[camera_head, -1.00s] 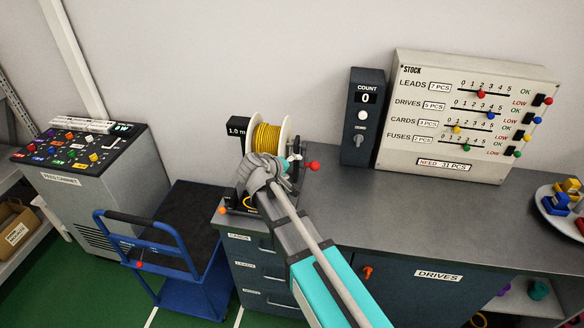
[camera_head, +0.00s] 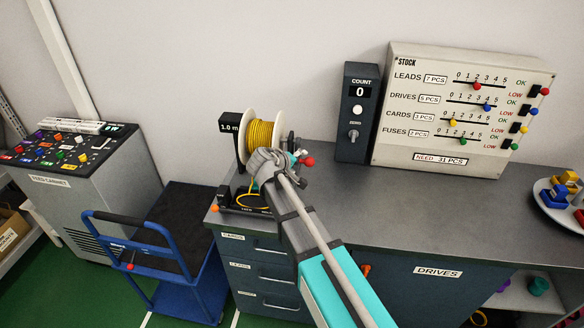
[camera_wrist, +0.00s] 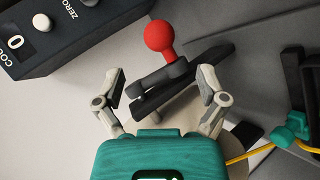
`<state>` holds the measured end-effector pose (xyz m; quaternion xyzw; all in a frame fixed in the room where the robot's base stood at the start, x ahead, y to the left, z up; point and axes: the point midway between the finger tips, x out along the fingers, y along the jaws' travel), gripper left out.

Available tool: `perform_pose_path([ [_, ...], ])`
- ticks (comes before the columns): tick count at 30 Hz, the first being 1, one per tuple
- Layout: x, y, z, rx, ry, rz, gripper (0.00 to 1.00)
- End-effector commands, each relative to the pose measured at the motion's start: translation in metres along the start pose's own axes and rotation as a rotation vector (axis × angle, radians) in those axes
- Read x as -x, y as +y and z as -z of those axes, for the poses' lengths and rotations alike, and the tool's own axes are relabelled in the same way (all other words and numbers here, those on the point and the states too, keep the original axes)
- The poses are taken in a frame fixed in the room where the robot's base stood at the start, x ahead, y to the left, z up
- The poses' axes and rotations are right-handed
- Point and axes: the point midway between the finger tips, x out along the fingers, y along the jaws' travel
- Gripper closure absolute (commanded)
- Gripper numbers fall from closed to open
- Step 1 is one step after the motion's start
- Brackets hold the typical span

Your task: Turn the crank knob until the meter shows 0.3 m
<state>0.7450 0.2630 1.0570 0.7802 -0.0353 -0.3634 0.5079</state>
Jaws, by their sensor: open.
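The crank knob is a red ball (camera_head: 308,161) on the right side of the yellow wire spool (camera_head: 262,135) on the bench. In the head view my arm and gripper hide the lower front of the spool and part of the crank.
A dark counter box (camera_head: 357,110) reading 0 stands right of the spool, near the stock panel (camera_head: 460,110). A blue cart (camera_head: 165,240) stands left of the bench. A plate (camera_head: 545,197) with coloured pieces lies far right. The bench top (camera_head: 400,205) between is clear.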

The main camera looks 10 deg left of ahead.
Motion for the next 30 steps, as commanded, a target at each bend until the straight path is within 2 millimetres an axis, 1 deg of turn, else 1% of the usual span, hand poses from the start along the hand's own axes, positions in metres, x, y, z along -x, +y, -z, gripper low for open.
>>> perform_pose_path([
  [1,-0.011,-0.003,0.0,-0.001,-0.001,0.0,0.09],
  [3,-0.021,-0.003,0.0,-0.001,-0.001,-0.001,0.09],
  [9,-0.047,-0.003,0.0,-0.001,0.0,0.0,0.09],
  [12,-0.057,-0.002,0.0,-0.001,-0.001,0.0,0.09],
  [19,-0.069,-0.001,0.001,0.0,0.001,0.001,0.09],
  [29,-0.07,0.0,0.0,0.001,0.001,0.0,0.09],
  [30,-0.07,0.0,0.0,0.0,0.001,0.0,0.11],
])
